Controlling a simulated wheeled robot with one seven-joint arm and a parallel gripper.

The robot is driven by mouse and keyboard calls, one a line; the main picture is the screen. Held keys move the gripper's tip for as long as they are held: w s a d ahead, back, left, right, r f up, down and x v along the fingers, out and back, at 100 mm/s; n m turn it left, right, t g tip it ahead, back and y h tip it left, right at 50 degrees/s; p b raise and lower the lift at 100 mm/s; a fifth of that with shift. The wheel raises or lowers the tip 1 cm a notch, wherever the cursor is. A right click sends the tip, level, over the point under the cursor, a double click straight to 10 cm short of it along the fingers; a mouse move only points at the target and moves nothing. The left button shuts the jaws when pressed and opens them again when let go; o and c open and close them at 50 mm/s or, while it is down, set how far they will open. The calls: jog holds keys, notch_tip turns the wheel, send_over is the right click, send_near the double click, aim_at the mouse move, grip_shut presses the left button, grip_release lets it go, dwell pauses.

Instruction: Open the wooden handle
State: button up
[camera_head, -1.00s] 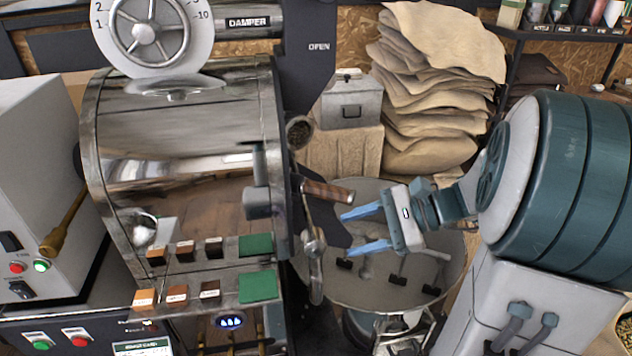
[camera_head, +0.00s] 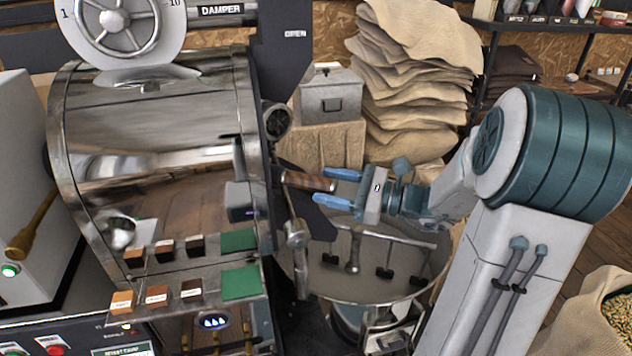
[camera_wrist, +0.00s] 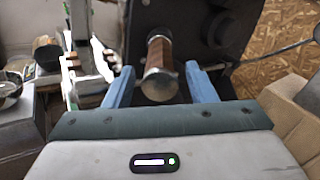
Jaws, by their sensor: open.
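The wooden handle (camera_head: 308,181) is a brown grip with a metal end cap, sticking out to the right from the front of the roaster drum (camera_head: 160,160). My gripper (camera_head: 330,188) has blue fingers and is open at the handle's free end. In the wrist view the handle (camera_wrist: 161,62) points toward the camera, with its metal cap between the two fingertips of my gripper (camera_wrist: 160,80). Gaps show on both sides of it, so the fingers look apart from it. The handle's far end meets a dark plate.
The round cooling tray (camera_head: 365,290) with stirring arms lies below my gripper. A grey metal box (camera_head: 328,100) and stacked burlap sacks (camera_head: 415,80) stand behind. A sack of beans (camera_head: 600,315) is at the lower right.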

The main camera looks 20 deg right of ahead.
aim_at(316, 183)
jog(key=shift+x, duration=1.8)
